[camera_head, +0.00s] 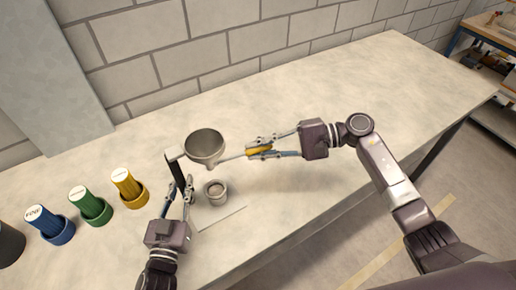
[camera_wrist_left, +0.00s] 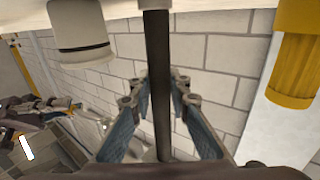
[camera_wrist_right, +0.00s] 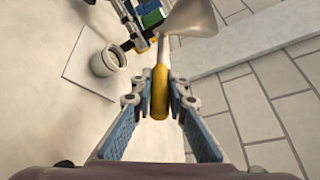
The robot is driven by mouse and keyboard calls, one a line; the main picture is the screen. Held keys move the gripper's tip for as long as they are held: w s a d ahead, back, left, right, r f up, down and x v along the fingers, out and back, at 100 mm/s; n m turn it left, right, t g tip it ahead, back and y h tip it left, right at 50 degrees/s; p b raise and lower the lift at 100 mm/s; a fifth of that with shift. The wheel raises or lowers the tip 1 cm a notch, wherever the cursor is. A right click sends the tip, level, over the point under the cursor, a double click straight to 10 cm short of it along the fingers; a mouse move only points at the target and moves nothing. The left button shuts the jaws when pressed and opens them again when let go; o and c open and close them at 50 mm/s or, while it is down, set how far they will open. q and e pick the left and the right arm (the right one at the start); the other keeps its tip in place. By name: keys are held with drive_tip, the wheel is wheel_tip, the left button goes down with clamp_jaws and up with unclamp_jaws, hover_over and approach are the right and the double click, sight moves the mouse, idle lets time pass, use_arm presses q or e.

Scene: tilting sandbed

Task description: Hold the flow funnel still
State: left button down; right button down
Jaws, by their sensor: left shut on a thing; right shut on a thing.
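The grey flow funnel (camera_head: 204,144) is a wide bowl with a small spout, above and behind a small white cup (camera_head: 215,189). My left gripper (camera_head: 180,187) is shut on a dark upright bar (camera_wrist_left: 158,50) left of the funnel. The bar has a pale top piece beside the funnel's rim; how they join is unclear. My right gripper (camera_head: 262,148) is shut on the yellow handle (camera_wrist_right: 159,88) of a tool. Its pale thin shaft reaches towards the funnel's lower right side; I cannot tell whether it touches. The funnel also shows in the right wrist view (camera_wrist_right: 192,18).
The cup stands on a white sheet (camera_wrist_right: 85,75). Blue (camera_head: 50,225), green (camera_head: 91,206) and yellow (camera_head: 129,188) lidded containers stand in a row at the left. A brick wall (camera_head: 200,50) runs behind. The table's right side is clear.

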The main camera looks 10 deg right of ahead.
drive_tip(key=shift+w+a+f+n+g+h, duration=0.15)
drive_tip(key=shift+w+a+n+g, duration=0.1)
drive_tip(key=shift+w+n+g, duration=0.55)
drive_tip(key=shift+w+a+n+g+h, duration=0.1)
drive_tip(key=shift+w+a+n+g, duration=0.3)
drive_tip(key=shift+g, duration=0.65)
drive_tip(key=shift+w+a+f+n+g+h, duration=0.1)
drive_tip(key=shift+w+a+n+g+h, duration=0.05)
drive_tip(key=shift+w+n+g, duration=0.65)
drive_tip(key=shift+s+g, duration=0.15)
drive_tip(key=shift+g, duration=0.3)
drive_tip(key=c, duration=1.9)
unclamp_jaws()
drive_tip(key=shift+r, duration=0.1)
drive_tip(key=shift+r, duration=0.15)
wheel_tip(320, 180, up, 10)
drive_tip(key=shift+f, duration=0.1)
